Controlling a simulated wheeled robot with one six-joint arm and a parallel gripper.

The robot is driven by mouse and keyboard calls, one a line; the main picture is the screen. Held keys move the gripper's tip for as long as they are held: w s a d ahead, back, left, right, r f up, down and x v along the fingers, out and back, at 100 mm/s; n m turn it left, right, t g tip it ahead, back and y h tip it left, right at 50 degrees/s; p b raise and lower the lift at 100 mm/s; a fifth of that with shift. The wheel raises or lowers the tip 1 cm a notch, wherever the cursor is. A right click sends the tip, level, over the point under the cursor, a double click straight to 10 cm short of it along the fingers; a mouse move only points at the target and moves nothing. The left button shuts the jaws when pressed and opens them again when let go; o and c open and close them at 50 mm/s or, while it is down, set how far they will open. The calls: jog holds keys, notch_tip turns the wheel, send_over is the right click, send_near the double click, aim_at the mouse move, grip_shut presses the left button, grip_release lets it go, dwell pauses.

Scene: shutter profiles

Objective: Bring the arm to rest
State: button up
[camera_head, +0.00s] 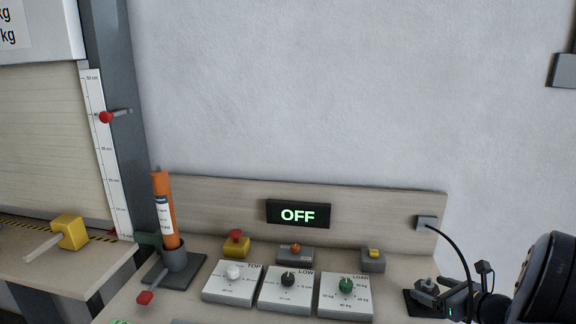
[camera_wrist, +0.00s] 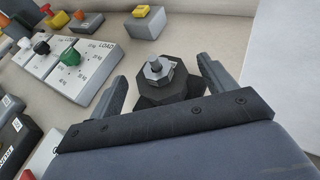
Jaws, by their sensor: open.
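My gripper (camera_head: 447,297) is at the lower right in the head view, at the end of my dark arm. In the wrist view, my gripper (camera_wrist: 166,86) has its two grey fingers spread apart with nothing held. A dark, stepped hexagonal piece with a silver nut-like top (camera_wrist: 158,70) stands beyond and between the fingers. In the head view this dark piece (camera_head: 416,301) is partly hidden by my gripper. I cannot tell whether the fingers touch it.
Panels with white, black and green knobs (camera_head: 346,287) stand on the bench left of my gripper. A display (camera_head: 297,214) reads OFF. An orange cylinder (camera_head: 164,210) stands in a holder at left. A black cable (camera_head: 462,252) hangs from a wall box near my arm.

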jog(key=x, duration=0.3)
jog(key=shift+w+a+f, duration=0.15)
jog(key=shift+w+a, duration=0.05)
jog(key=shift+w, duration=0.25)
jog(key=shift+s+r, duration=0.1)
jog(key=shift+r, duration=1.45)
